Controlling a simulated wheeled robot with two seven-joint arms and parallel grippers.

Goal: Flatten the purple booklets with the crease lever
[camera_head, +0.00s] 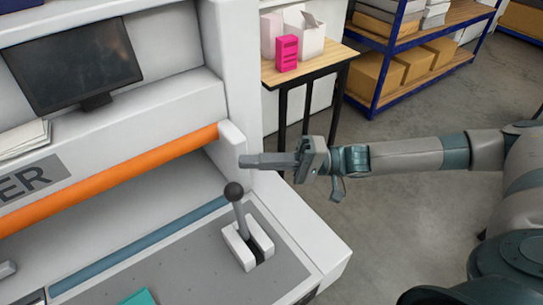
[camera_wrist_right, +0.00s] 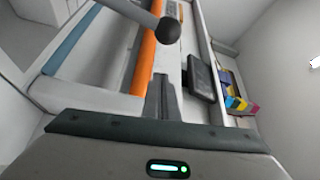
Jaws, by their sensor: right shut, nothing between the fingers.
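The crease lever (camera_head: 238,208) has a dark round knob on a grey shaft in a white slotted base, near the right end of the machine bed in the head view. It stands close to upright. Its knob (camera_wrist_right: 168,29) also shows at the top of the right wrist view, ahead of the fingers. My right gripper (camera_head: 243,161) is shut and empty, above and slightly right of the knob, apart from it. Its closed fingers (camera_wrist_right: 161,82) point toward the machine in the wrist view. My left gripper is not in view. No purple booklet can be made out for certain.
The machine has an orange bar (camera_head: 110,180), a blue strip (camera_head: 140,250) and a dark monitor (camera_head: 73,65). A teal item (camera_head: 139,297) lies at the bed's front. A side table (camera_head: 312,65) holds boxes, including a pink one (camera_head: 286,53). Shelving (camera_head: 420,45) stands behind; floor is clear between.

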